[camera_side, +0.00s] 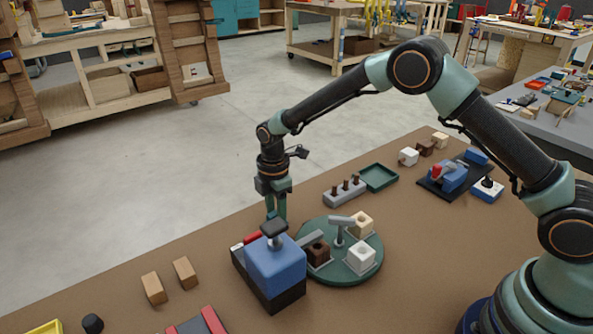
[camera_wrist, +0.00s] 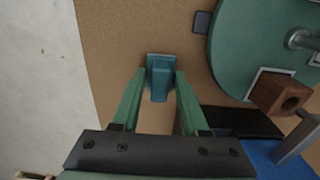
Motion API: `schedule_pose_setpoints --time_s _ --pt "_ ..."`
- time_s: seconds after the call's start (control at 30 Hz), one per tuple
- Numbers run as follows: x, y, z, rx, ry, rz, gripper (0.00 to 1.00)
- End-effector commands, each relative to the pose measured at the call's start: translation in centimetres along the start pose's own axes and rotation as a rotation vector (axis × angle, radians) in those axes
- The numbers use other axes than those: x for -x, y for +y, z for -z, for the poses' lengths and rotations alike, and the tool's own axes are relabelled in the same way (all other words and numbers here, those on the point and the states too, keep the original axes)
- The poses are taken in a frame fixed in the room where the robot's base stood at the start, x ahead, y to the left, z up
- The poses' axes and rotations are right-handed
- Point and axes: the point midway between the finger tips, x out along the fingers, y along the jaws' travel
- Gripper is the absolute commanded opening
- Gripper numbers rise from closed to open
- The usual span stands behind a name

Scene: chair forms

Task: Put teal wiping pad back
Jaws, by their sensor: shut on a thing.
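The teal wiping pad (camera_wrist: 160,84) is between my fingertips in the wrist view, with a flat paler edge at its far end. My gripper (camera_wrist: 161,74) is shut on it, one green finger at each side. In the side view my gripper (camera_side: 276,208) points down behind the blue block, left of the green turntable. The pad is hidden or cannot be made out there. I cannot tell whether the pad touches the table.
The blue block (camera_side: 275,262) with a black knob stands close in front of my gripper. The green turntable (camera_side: 347,273) carries white, tan and brown cubes. A grey peg rack (camera_side: 345,190) and green tray (camera_side: 379,177) are behind. Two wooden blocks (camera_side: 154,288) lie left. Brown table between is clear.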

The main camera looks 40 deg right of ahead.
Motion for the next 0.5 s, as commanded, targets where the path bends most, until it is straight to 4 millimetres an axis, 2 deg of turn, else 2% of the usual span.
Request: schedule_pose_setpoints --time_s 0.1,0.13,0.2,0.5 --pt "-0.3 0.01 0.0 0.0 0.0 0.0 0.0" --pt "-0.28 0.02 0.01 0.0 0.0 -0.001 0.52" --pt "-0.26 0.02 0.01 0.0 0.0 -0.001 0.74" --pt "-0.2 0.02 0.0 0.0 0.0 0.0 0.74"
